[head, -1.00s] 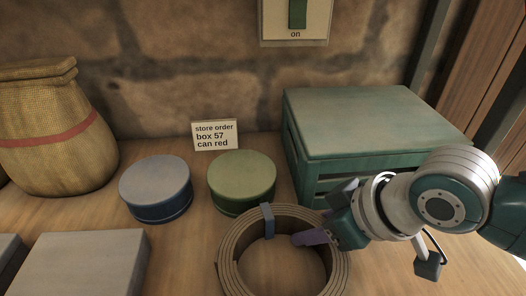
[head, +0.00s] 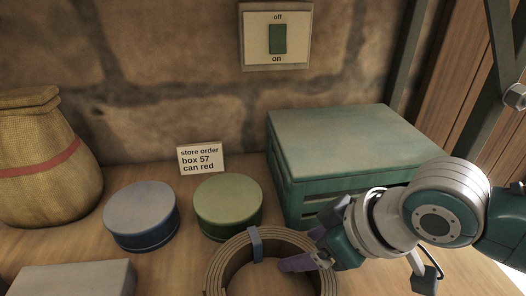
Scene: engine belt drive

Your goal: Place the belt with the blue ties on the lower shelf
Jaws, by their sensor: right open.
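The coiled belt (head: 223,262) lies on the wooden surface at the bottom middle of the head view, its lower part cut off by the frame edge. One blue tie (head: 256,243) shows on its upper rim. My right gripper (head: 300,263) reaches in from the right, with its purple finger over the coil's opening near the right rim. It is open; whether it touches the belt I cannot tell. My left gripper is not in view. I cannot make out a lower shelf in this view.
A blue can (head: 141,216) and a green can (head: 228,206) stand behind the belt, near a "store order" card (head: 201,160). A green crate (head: 345,145) stands at the back right. A sack (head: 42,165) and a grey box (head: 75,280) are at left.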

